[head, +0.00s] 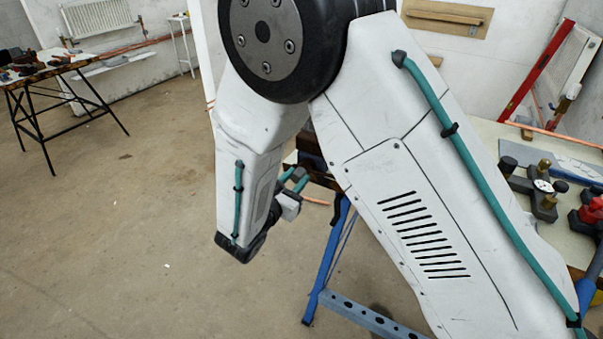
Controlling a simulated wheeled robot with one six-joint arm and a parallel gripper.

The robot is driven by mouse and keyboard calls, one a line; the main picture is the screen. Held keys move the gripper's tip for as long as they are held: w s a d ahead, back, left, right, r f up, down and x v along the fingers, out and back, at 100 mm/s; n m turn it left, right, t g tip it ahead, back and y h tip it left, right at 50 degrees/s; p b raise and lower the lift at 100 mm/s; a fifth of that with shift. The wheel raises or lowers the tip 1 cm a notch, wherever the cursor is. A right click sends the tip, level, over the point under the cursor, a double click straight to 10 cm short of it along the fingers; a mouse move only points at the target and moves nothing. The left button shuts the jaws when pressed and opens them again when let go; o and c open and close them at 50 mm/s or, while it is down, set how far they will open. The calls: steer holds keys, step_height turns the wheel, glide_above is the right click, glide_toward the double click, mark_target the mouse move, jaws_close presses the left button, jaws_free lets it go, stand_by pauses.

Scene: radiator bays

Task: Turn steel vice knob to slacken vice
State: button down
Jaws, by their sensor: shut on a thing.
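My own white arm fills the middle of the head view and covers the place where its end reaches. Part of my wrist with teal hoses shows low behind the arm, but the jaws of my gripper are hidden. The steel vice knob cannot be made out. Dark parts beside a folding work stand with blue legs (327,262) show in the narrow gap between my arm links. I cannot tell whether they belong to the vice.
A pale bench top (487,150) at the right carries brass and dark fittings (541,188) and a red tool (592,209). A dark table with thin legs (42,75) stands at the back left, near a white radiator (97,18). The concrete floor (110,220) at left is clear.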

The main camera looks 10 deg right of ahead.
steer(key=n, duration=0.4)
steer(key=shift+n, duration=0.4)
steer(key=n, duration=1.1)
steer(key=shift+n, duration=0.4)
steer(key=c, duration=1.5)
jaws_free()
steer(key=shift+n, duration=0.7)
steer(key=shift+o, duration=1.1)
steer(key=shift+w+d, duration=0.1)
steer(key=shift+d, duration=0.05)
steer(key=v, duration=0.7)
